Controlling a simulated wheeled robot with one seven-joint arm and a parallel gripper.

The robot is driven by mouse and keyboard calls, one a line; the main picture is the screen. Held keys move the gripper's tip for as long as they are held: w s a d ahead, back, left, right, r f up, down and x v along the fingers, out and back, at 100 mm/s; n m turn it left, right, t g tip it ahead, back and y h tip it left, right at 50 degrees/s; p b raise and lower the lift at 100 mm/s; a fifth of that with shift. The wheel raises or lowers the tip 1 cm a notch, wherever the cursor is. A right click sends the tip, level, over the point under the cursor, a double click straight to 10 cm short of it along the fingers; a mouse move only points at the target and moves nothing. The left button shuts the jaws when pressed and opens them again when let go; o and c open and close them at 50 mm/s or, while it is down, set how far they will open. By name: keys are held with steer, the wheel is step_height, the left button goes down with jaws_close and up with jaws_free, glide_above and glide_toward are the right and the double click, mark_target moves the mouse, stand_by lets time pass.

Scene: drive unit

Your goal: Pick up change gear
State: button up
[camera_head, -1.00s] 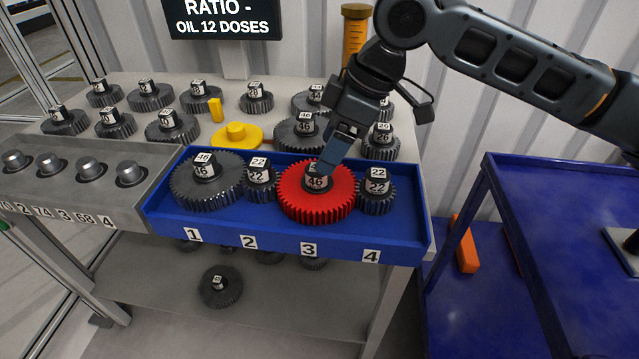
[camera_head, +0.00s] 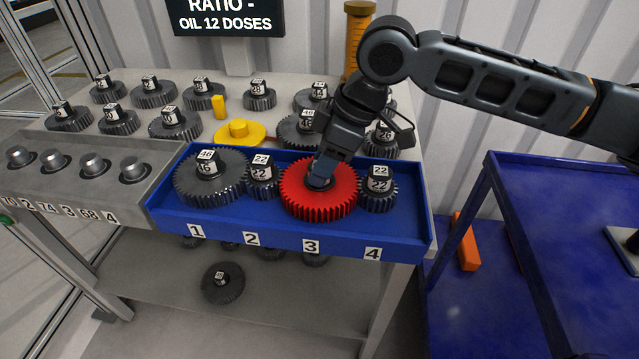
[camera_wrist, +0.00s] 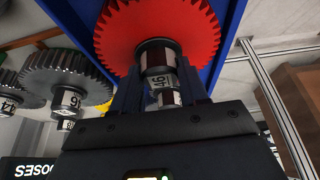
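The red gear (camera_head: 318,208) lies in the blue tray (camera_head: 290,232) behind the number 3.
The tray also holds a dark gear 46 (camera_head: 212,188) and smaller gears 22 (camera_head: 262,178) and 22 (camera_head: 379,196), close beside the red one. Several dark gears and a yellow part (camera_head: 240,134) stand behind. A blue cart (camera_head: 585,220) is at the right.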

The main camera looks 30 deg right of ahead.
jaws_close()
steer(key=shift+r, duration=0.15)
stand_by(0.5)
